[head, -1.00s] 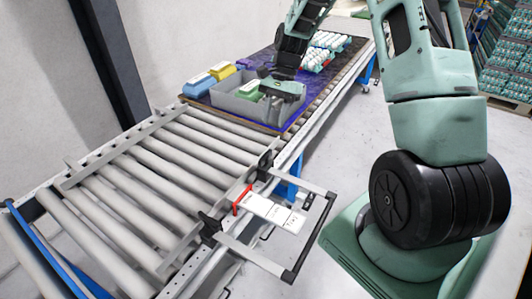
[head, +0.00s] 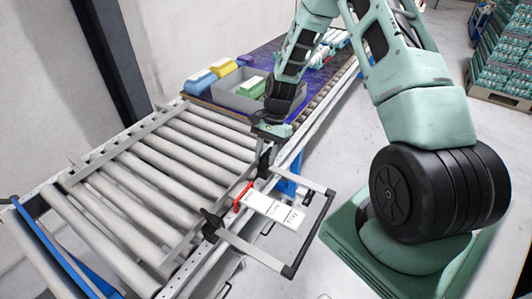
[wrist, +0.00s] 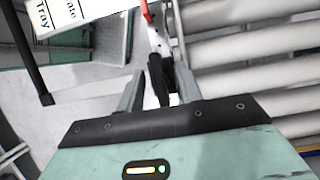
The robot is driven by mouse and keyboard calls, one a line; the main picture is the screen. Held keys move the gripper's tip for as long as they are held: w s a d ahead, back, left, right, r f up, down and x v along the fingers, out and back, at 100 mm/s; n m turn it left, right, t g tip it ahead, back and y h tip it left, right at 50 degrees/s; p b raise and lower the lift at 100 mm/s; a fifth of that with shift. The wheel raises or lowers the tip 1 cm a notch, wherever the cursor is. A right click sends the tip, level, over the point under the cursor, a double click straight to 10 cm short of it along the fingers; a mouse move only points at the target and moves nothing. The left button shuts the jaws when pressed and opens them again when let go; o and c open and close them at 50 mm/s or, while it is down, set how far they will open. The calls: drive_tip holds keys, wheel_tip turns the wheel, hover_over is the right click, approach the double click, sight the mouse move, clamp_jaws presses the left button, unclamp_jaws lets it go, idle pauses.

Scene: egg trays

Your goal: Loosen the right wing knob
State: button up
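The right wing knob (head: 265,160) is black and sits at the far end of the bracket on the roller conveyor's side rail. It also shows in the wrist view (wrist: 160,78), between my fingers. My gripper (head: 264,146) is just above this knob and points down at it. In the wrist view my gripper (wrist: 160,72) is open, one grey finger on each side of the knob. I cannot tell whether either finger touches it. The other black wing knob (head: 211,226) is at the near end of the bracket, clear of my gripper.
A frame (head: 318,228) with a white label card (head: 274,209) and a red clip (head: 243,197) juts out from the rail beside the knobs. Bare rollers (head: 160,175) lie to the left. A grey bin (head: 232,100) and colored egg cartons stand behind on the table.

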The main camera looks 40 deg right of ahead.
clamp_jaws()
drive_tip(key=shift+n, duration=0.4)
drive_tip(key=n+g, duration=0.1)
drive_tip(key=n, duration=0.2)
drive_tip(key=shift+h, duration=0.4)
drive_tip(key=n+g+h, duration=0.1)
drive_tip(key=n, duration=0.3)
drive_tip(key=shift+w, duration=0.1)
drive_tip(key=n+h, duration=0.1)
drive_tip(key=n, duration=0.1)
drive_tip(key=n+h, duration=0.1)
drive_tip(key=n, duration=0.2)
drive_tip(key=shift+g, duration=0.4)
drive_tip(key=shift+n+h, duration=0.7)
drive_tip(key=shift+n, duration=1.1)
